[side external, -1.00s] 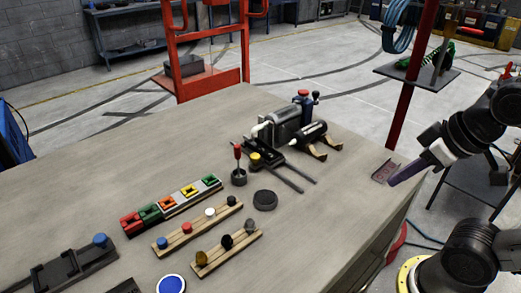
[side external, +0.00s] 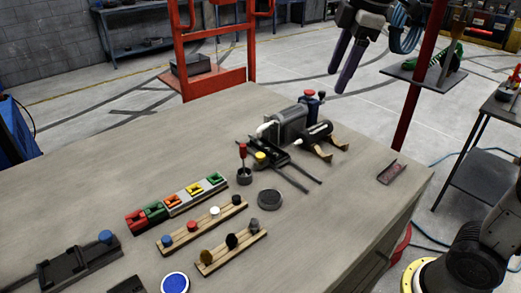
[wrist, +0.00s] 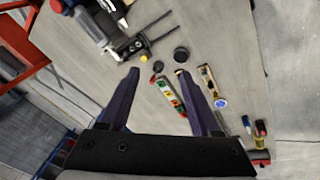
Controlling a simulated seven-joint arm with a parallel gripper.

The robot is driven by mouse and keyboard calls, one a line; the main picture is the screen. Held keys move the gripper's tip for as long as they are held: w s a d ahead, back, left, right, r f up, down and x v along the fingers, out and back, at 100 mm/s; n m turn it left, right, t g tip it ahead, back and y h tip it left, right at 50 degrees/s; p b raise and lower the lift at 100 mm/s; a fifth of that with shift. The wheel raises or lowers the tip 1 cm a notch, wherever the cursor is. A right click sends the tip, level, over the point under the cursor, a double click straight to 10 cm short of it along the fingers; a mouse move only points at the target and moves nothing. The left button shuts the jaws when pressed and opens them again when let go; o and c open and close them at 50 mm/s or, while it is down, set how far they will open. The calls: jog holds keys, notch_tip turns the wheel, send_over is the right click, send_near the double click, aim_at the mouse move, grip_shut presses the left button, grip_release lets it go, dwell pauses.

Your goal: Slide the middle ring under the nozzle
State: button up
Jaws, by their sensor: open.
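The machine (side external: 290,125) stands at the back right of the bench, a grey cylinder with a white, bent, nozzle-like spout (side external: 264,130) at its left end. Below the spout is a dark slide with two rails (side external: 290,176) and a yellow knob (side external: 261,157). I cannot tell for sure which part is the middle ring. A dark round disc (side external: 269,199) lies flat in front of the rails; it also shows in the wrist view (wrist: 181,54). My gripper (side external: 337,81) is open and empty, high above and behind the machine. In the wrist view its fingers (wrist: 157,73) are wide apart.
A strip of coloured blocks (side external: 175,202) and two wooden racks with knobs (side external: 203,226) and discs (side external: 231,251) lie in front. A red-topped rod in a cup (side external: 243,166) stands left of the rails. A red frame (side external: 215,55) rises behind the bench.

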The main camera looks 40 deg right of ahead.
jog(key=w+a+f+n+g, duration=0.1)
jog(key=w, duration=0.6)
jog(key=n+g, duration=0.1)
jog(key=g, duration=0.1)
send_over(260, 155)
notch_tip(260, 155, down, 11)
notch_tip(260, 155, down, 14)
jog(key=shift+d+f, duration=0.15)
grip_shut()
dwell(0.6)
